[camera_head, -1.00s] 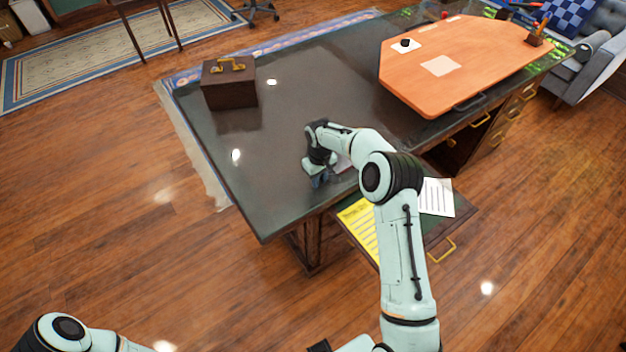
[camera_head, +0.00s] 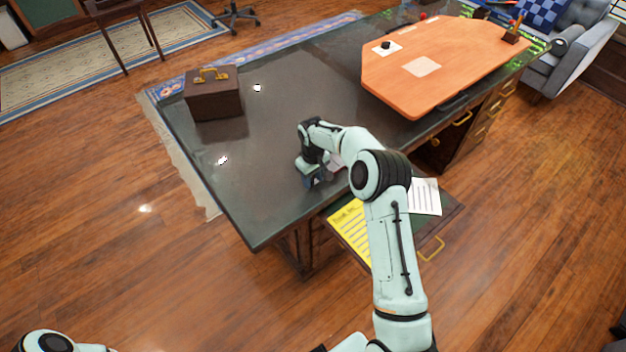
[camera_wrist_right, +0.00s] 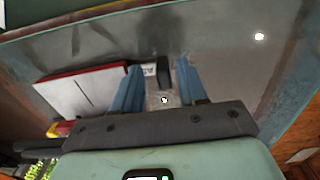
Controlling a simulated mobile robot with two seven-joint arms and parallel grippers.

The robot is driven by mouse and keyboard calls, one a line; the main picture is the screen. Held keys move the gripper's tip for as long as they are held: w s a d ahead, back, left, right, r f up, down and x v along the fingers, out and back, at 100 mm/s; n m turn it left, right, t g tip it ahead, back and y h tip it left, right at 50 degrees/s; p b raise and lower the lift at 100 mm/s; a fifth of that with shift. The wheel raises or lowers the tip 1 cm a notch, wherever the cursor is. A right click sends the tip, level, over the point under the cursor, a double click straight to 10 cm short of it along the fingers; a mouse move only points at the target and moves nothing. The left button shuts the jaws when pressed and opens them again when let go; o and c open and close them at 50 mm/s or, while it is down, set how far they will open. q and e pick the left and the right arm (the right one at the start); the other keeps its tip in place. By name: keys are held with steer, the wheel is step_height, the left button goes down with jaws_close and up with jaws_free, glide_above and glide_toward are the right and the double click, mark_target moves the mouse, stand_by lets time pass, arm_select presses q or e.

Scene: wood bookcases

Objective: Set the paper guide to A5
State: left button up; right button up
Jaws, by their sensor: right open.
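In the right wrist view, a device with a white top and a red edge (camera_wrist_right: 88,92) lies on the dark desk, left of my right gripper. A small dark upright block (camera_wrist_right: 163,73) stands between the gripper's blue fingertips, with a pale label beside it that I cannot read surely. My right gripper (camera_wrist_right: 160,80) is open around this block, with gaps showing on both sides. In the head view my right gripper (camera_head: 315,179) is low over the desk's near part, and my arm mostly hides the device. My left gripper is out of view; only part of its arm shows at bottom left.
The dark desk (camera_head: 270,120) carries a brown case (camera_head: 213,100) at the back left and an orange board (camera_head: 450,75) at the right. An open drawer below my right arm holds a yellow sheet (camera_head: 350,230) and a white sheet (camera_head: 425,197).

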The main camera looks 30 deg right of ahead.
mark_target(313, 180)
step_height(313, 180, up, 12)
steer(key=shift+p, duration=0.4)
steer(key=shift+s+f, duration=0.1)
stand_by(0.3)
